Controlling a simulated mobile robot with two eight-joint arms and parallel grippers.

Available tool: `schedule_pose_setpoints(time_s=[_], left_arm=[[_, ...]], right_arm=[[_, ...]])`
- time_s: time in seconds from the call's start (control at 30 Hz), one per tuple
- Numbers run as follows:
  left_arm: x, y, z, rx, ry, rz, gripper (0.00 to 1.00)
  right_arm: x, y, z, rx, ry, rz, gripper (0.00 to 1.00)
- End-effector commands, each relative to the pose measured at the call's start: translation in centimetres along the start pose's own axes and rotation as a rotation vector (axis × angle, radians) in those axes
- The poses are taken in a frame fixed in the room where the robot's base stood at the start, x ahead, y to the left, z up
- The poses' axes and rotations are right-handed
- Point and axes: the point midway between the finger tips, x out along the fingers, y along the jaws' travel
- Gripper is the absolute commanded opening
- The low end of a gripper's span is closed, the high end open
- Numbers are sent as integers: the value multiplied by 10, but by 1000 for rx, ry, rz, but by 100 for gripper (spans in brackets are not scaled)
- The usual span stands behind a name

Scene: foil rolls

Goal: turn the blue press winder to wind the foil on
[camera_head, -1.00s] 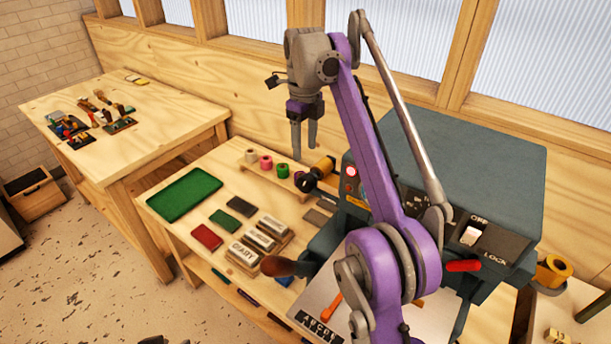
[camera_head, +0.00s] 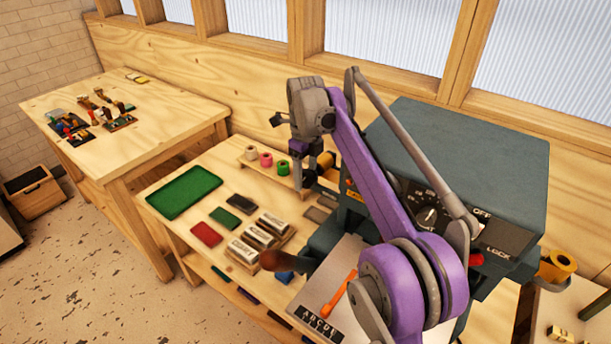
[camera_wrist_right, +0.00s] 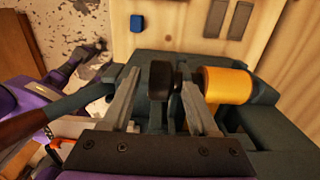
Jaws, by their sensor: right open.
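The dark blue-grey press (camera_head: 460,150) stands on the right of the bench. Its winder has a black knob (camera_wrist_right: 160,80) beside a gold foil roll (camera_wrist_right: 228,85), which also shows in the head view (camera_head: 326,160). My right gripper (camera_head: 302,178) is lowered at the knob. In the right wrist view its open fingers (camera_wrist_right: 160,88) stand on either side of the knob, with gaps visible, not closed on it. What seems to be my left gripper (camera_wrist_right: 92,50) is small and dark over the floor; its jaws are unclear.
Three small foil rolls (camera_head: 265,160) stand on a wooden rack behind the knob. A green tray (camera_head: 184,192), coloured pads and stamp blocks lie left. A brown-tipped lever (camera_head: 275,260) sticks out in front of the press.

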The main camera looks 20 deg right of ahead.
Motion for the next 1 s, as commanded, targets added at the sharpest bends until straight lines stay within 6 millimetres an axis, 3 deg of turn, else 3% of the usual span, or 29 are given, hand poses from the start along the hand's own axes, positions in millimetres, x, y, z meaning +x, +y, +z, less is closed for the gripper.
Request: schedule_pose_setpoints(time_s=[0.13,0.4,0.47,0.77,1.0], left_arm=[[0,0,0,0,0,0,50],[0,0,0,0,0,0,50],[0,0,0,0,0,0,50],[1,0,2,0,-2,0,50],[8,0,13,0,-14,0,50]], right_arm=[[0,0,0,0,0,0,56],[0,0,0,0,0,0,8],[0,0,0,0,0,0,0],[0,0,-2,0,-41,3,0],[3,0,-5,3,-257,4,0]])
